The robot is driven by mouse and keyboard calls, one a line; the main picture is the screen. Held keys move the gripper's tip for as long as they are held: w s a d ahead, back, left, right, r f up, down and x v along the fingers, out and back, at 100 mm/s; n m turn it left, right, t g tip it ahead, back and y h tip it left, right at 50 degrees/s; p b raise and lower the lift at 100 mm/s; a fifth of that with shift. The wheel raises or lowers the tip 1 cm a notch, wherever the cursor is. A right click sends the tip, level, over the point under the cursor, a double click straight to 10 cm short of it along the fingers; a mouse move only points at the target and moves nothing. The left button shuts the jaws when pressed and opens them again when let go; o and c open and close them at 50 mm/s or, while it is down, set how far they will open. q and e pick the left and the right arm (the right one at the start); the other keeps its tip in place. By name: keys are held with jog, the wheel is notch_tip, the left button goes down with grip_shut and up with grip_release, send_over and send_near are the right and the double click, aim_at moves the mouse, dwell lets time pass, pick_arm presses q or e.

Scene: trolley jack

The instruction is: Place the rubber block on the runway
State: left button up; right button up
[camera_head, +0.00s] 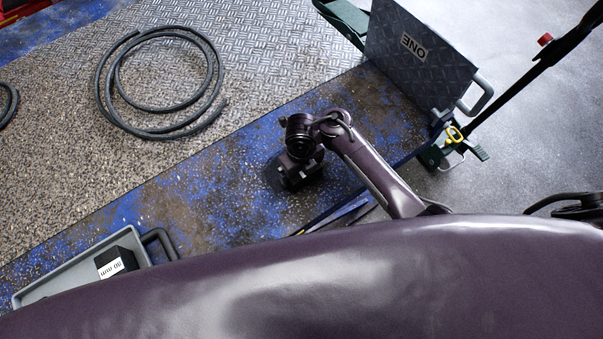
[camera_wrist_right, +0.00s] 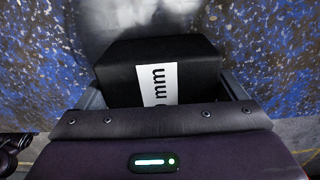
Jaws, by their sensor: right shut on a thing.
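My right gripper (camera_head: 294,174) is over the worn blue runway (camera_head: 215,205) in the head view. In the right wrist view it is shut on a black rubber block (camera_wrist_right: 190,65) with a white label ending in "mm"; a grey finger shows on each side of it. In the head view the held block is mostly hidden by the gripper. A dark shadow lies on the blue surface beside it; I cannot tell whether the block touches the runway. A second black block (camera_head: 107,255) with a white label sits in a grey tray (camera_head: 62,277). My left gripper is not in view.
A coiled black hose (camera_head: 107,88) lies on the textured floor at upper left. A grey plate marked "ONE" (camera_head: 420,75) stands at upper right, near a dark pole with a red knob (camera_head: 545,40). The runway left of my gripper is clear up to the tray.

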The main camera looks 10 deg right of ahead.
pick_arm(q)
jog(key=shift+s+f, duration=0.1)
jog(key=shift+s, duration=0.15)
pick_arm(e)
jog(key=shift+f, duration=0.1)
jog(key=o, duration=1)
jog(key=shift+o, duration=0.2)
notch_tip(320, 180, up, 12)
jog(key=p, duration=0.6)
jog(key=shift+p, duration=0.4)
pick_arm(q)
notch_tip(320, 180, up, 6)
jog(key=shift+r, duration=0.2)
